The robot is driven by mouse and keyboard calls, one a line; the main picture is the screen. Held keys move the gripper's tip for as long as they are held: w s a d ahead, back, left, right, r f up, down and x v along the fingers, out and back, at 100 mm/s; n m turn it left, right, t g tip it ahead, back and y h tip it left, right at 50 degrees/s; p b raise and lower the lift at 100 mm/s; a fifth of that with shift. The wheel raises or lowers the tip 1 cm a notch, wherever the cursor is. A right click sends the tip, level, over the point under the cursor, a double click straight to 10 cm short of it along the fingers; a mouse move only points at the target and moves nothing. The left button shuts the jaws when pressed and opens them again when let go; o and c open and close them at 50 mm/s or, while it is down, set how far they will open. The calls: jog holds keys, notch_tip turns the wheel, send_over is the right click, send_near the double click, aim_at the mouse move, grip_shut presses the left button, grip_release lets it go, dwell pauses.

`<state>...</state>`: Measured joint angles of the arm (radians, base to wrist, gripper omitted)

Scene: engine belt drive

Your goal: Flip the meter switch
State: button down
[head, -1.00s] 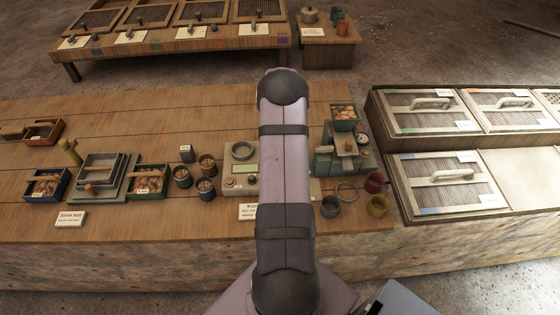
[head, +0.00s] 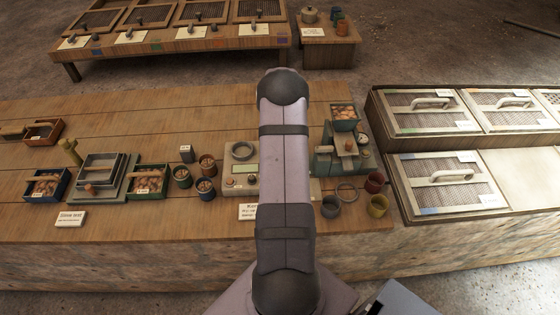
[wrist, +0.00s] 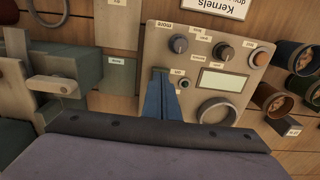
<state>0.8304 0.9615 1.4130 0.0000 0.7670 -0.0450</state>
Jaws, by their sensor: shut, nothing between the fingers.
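The meter is a beige box in the head view (head: 240,181), partly hidden behind my arm. In the wrist view the meter (wrist: 155,48) shows from above and upside down, with two dark knobs (wrist: 179,44) (wrist: 225,51), an orange button (wrist: 261,58), a pale display (wrist: 219,79) and a grey ring (wrist: 217,112). A small round part (wrist: 184,85) sits beside a small label near the fingertips; I cannot tell whether it is the switch. My gripper (wrist: 160,74) is shut and empty, its blue fingers over the meter's edge side. I cannot tell whether they touch it.
Several cups of kernels (head: 206,188) stand left of the meter. A green device (head: 337,160) stands to its right, with loose rings and cups (head: 331,207) in front. A paper sign (wrist: 215,8) lies by the meter. Mesh-covered trays (head: 448,181) are at the far right.

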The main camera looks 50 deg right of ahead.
jog(key=shift+f+b, duration=0.55)
jog(key=shift+f, duration=0.2)
dwell(0.8)
jog(key=shift+r, duration=0.15)
notch_tip(320, 180, up, 7)
jog(key=p, duration=0.4)
jog(key=shift+p, duration=0.4)
dwell(0.4)
